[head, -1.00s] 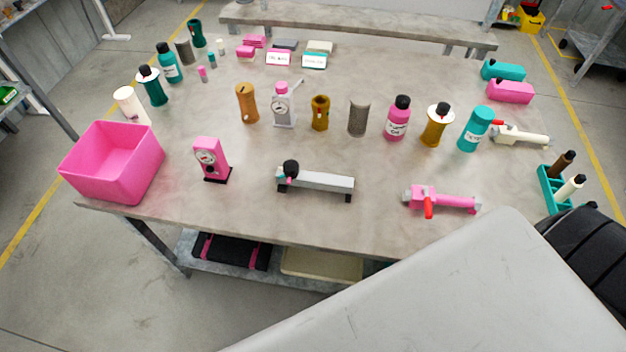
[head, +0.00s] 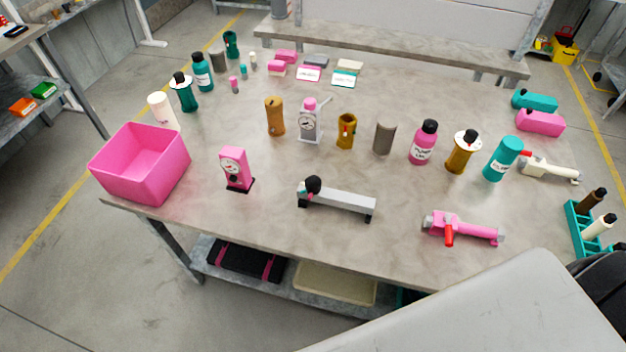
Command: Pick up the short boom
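No part carries a readable "short boom" label, so I cannot tell for sure which it is. A grey bar (head: 345,201) with a black knob at its left end lies on two dark feet near the table's front edge. To its right lies a pink tool (head: 470,230) with a red lever. A cream tool (head: 548,169) with a red part lies at the table's right side. Neither of my grippers is in view.
A pink open bin (head: 170,178) stands at the table's front left corner. A pink gauge (head: 237,168) stands between it and the grey bar. Several bottles and cylinders, including a teal bottle (head: 502,159), form a row behind. The tabletop (head: 290,225) is bare at the front.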

